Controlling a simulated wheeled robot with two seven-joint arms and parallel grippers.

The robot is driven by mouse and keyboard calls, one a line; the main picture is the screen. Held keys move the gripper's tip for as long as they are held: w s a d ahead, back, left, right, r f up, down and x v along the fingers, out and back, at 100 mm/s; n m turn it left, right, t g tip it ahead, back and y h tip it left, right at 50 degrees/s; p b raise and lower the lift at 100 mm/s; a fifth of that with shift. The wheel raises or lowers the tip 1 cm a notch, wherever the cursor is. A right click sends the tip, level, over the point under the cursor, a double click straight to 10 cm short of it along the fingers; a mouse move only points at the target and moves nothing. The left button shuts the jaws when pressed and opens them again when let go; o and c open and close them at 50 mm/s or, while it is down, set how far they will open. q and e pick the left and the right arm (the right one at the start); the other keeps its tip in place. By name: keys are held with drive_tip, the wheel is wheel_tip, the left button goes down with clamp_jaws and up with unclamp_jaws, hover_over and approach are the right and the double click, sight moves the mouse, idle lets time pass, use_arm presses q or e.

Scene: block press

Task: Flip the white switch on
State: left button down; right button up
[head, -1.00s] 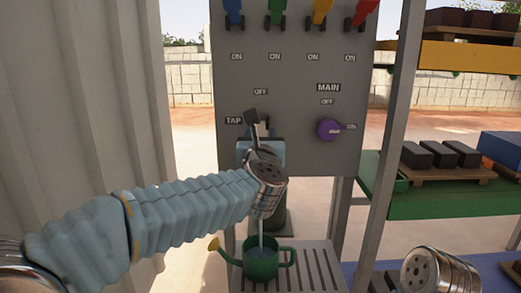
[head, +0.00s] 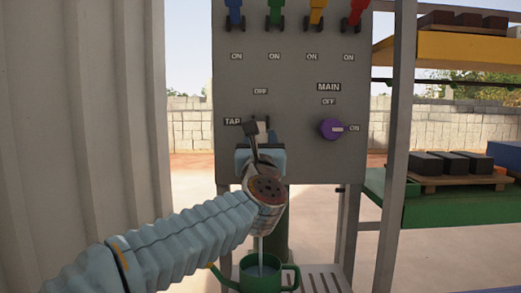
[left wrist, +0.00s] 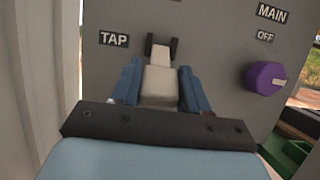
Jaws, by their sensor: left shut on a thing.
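The white switch (head: 262,128) is on the grey panel, beside the TAP label. It also shows in the left wrist view (left wrist: 159,77), between my blue fingers, with a dark fork at its top. My left gripper (left wrist: 160,92) is shut on it; in the head view the gripper (head: 262,158) and wrist hide its lower part. An OFF label is above the switch. A thin stream runs down below my wrist into a green watering can (head: 261,277). My right gripper is not in view.
A purple knob (head: 331,128) is right of the switch, its mark toward ON. Blue, green, yellow and red levers line the panel top. A ribbed wall (head: 80,110) stands at left. Shelves with dark blocks (head: 452,163) stand at right, behind a grey post.

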use_arm(q)
drive_tip(key=c, duration=0.6)
unclamp_jaws()
drive_tip(key=shift+c, duration=0.2)
drive_tip(key=b+v, duration=0.3)
drive_tip(key=v, duration=1.1)
